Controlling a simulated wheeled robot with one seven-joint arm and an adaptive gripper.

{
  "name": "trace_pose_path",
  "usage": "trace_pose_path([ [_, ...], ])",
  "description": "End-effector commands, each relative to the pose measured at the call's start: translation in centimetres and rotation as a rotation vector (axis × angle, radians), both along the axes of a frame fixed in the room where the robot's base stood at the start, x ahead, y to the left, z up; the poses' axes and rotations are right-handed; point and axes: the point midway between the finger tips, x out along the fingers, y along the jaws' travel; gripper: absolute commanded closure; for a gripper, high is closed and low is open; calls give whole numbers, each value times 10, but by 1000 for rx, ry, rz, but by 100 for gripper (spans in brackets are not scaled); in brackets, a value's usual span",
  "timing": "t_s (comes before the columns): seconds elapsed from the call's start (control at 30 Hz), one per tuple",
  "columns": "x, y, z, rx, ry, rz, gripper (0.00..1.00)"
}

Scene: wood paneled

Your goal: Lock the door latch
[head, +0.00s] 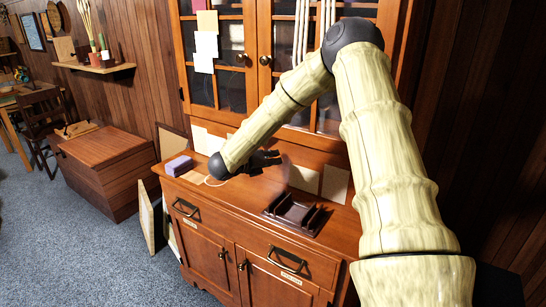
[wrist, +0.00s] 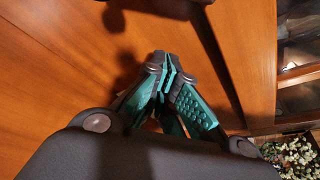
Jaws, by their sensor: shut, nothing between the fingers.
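No door latch can be made out clearly in either view. A wooden cabinet (head: 262,199) has two glass upper doors, the left door (head: 228,50) and the right door (head: 285,50), with round knobs (head: 265,60) near where they meet. Both doors look shut. My gripper (head: 268,158) is low over the cabinet's counter, in front of the upper doors, partly hidden by my arm. In the wrist view its teal fingers (wrist: 168,65) are together and empty, close to an orange-brown wood surface (wrist: 70,60). Whether they touch it I cannot tell.
A purple block (head: 179,166) and a dark desk organizer (head: 295,213) sit on the counter. Papers (head: 206,45) hang on the left door. A wooden chest (head: 105,165) stands at the left. Carpet (head: 75,250) is clear in front of it.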

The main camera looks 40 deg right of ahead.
Motion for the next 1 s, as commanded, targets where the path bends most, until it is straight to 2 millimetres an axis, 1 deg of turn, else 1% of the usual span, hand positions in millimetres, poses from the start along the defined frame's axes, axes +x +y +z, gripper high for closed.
trace_pose_path([
  [0.03,4,15,6,-1,-6,9,100],
  [0.2,3,47,14,-3,-4,7,100],
  [0.4,3,75,22,-2,-4,6,100],
  [0.5,3,84,24,-1,-4,6,100],
  [0.63,2,91,27,0,-3,5,100],
  [0.87,4,93,36,-8,18,4,100],
  [1.0,5,93,38,-15,45,4,100],
])
